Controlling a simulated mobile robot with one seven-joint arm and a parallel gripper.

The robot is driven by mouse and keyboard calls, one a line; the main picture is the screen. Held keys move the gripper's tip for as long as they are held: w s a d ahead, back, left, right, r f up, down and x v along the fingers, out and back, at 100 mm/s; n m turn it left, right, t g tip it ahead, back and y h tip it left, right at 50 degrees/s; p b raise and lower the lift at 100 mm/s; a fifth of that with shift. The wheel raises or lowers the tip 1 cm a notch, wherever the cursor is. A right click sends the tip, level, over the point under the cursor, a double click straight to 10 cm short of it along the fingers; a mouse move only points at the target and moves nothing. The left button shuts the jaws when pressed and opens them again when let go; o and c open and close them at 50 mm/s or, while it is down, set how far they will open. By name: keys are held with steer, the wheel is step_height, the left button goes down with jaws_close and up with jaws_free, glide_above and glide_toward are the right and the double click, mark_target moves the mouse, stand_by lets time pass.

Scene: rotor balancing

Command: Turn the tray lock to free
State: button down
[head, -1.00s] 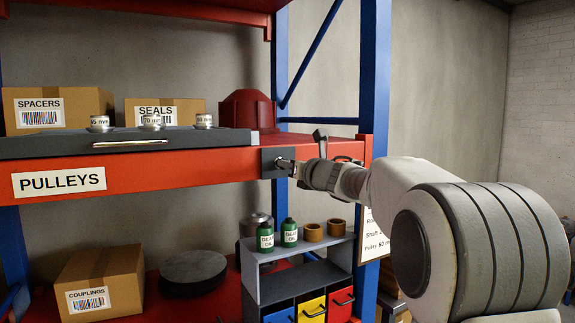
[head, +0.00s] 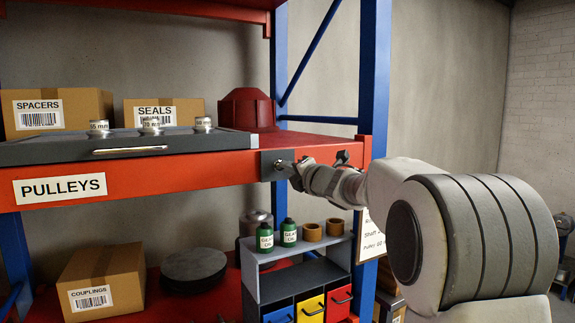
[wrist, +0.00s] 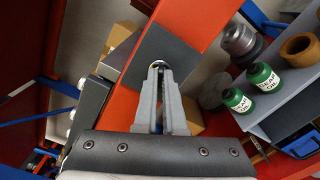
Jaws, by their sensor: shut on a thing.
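The tray lock is a small metal knob (wrist: 158,64) on a dark grey plate (head: 268,158) at the right end of the red shelf beam. My gripper (head: 286,168) reaches it from the right. In the wrist view, the fingers of my gripper (wrist: 160,75) are closed around the knob and hide most of it. The plate also shows behind the fingers in the wrist view (wrist: 185,62). The dark grey tray (head: 60,152) lies on the shelf left of the lock, with a pale handle (head: 130,150) at its front. I cannot read any lock marking.
Several metal pulleys (head: 150,126) stand on the tray. Boxes (head: 85,105) and a red housing (head: 247,110) stand behind it. Below the lock, green oil bottles (head: 265,238) stand on a grey rack (head: 270,290). A blue upright (head: 374,70) rises near my wrist.

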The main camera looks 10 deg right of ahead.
steer(key=m+p, duration=0.2)
steer(key=m, duration=0.3)
steer(key=shift+m, duration=0.3)
stand_by(0.4)
steer(key=c, duration=1)
jaws_free()
steer(key=b+v, duration=0.3)
steer(key=v, duration=1.4)
steer(key=shift+s+b, duration=0.2)
steer(key=shift+b, duration=0.1)
